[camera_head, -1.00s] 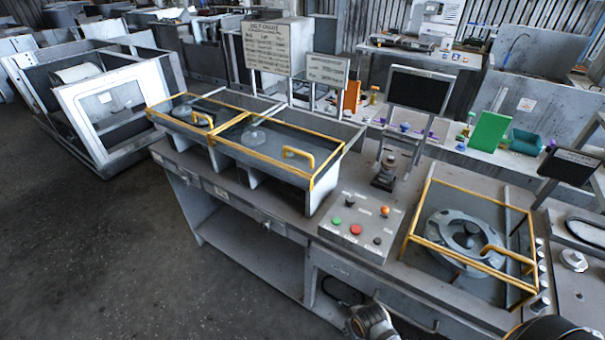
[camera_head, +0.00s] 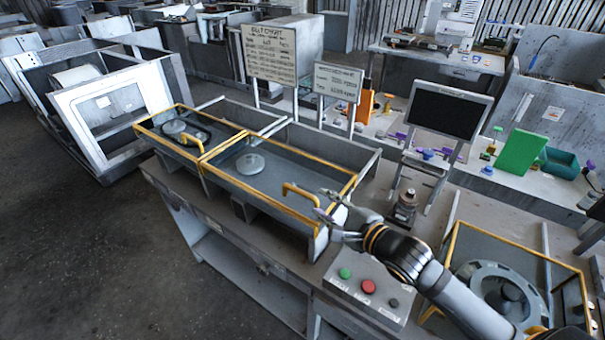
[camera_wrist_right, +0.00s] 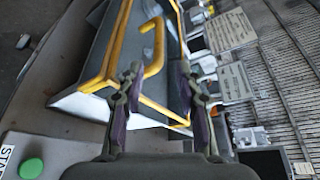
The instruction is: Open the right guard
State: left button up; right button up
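The twin-bay housing has two yellow-framed guards side by side. Its right guard (camera_head: 278,206) lies closed over a bay with a round disc (camera_head: 250,163). Its yellow handle (camera_head: 298,194) stands at the front right corner and shows in the wrist view (camera_wrist_right: 157,45). My right gripper (camera_head: 324,203) is open and empty just right of the handle, apart from it. In the wrist view its fingers (camera_wrist_right: 166,92) are spread, with the handle ahead of them. The left guard (camera_head: 165,147) is also closed. My left gripper is out of view.
A control box (camera_head: 365,292) with green and red buttons lies below my right arm. Another yellow-framed cover (camera_head: 518,235) over a round fixture is at the right, partly hidden by my arm. A signal post (camera_head: 403,208) and dark screen (camera_head: 446,110) stand behind.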

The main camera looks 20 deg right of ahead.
aim_at(303, 194)
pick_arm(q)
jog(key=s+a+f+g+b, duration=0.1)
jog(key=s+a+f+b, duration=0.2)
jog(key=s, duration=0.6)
pick_arm(e)
jog(key=shift+s+a+r, duration=0.15)
jog(key=shift+a+r, duration=0.05)
jog(key=shift+a, duration=0.8)
jog(key=x, duration=0.5)
jog(key=shift+w+r, duration=0.2)
jog(key=shift+w, duration=0.15)
jog(key=x, duration=0.3)
jog(key=shift+s+p, duration=0.1)
jog(key=shift+p, duration=0.2)
jog(key=shift+s, duration=0.1)
jog(key=shift+c, duration=0.9)
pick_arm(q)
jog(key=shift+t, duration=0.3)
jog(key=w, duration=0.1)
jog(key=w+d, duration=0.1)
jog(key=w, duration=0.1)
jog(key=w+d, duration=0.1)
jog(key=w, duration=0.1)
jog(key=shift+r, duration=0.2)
pick_arm(e)
grip_shut()
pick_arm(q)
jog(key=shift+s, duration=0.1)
